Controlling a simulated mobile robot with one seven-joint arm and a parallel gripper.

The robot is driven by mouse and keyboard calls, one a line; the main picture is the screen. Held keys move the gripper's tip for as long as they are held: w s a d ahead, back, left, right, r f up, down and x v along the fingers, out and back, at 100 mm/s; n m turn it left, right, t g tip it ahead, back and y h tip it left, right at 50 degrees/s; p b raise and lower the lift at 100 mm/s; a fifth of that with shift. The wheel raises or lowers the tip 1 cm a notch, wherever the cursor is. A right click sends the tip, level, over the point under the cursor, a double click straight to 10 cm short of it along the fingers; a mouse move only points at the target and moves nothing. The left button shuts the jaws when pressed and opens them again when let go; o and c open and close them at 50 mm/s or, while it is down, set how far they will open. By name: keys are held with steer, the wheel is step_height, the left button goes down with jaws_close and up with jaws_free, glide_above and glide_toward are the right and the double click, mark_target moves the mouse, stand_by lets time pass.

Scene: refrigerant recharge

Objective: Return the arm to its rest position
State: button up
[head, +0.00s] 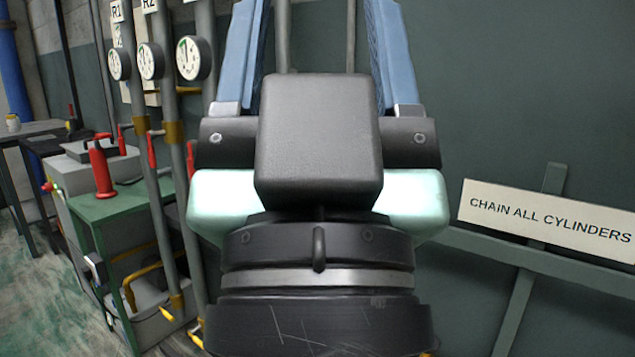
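My gripper (316,25) fills the middle of the head view, pointing up and away from the camera. Its two blue fingers stand wide apart, and their far ends run to the top edge of the picture. I see nothing held between them, only the dark green wall and thin grey pipes behind. The black wrist and pale green housing below hide what is directly behind them.
On the left are grey pipes with round gauges (151,61), a green-topped cart (125,204) with a red bottle (100,170), and dark tables. On the right, a rail carries a sign (545,219) reading "CHAIN ALL CYLINDERS". Floor shows at lower left.

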step_height(320, 180, up, 35)
steer(key=p, duration=3.3)
steer(key=shift+c, duration=1.1)
steer(key=shift+f, duration=0.1)
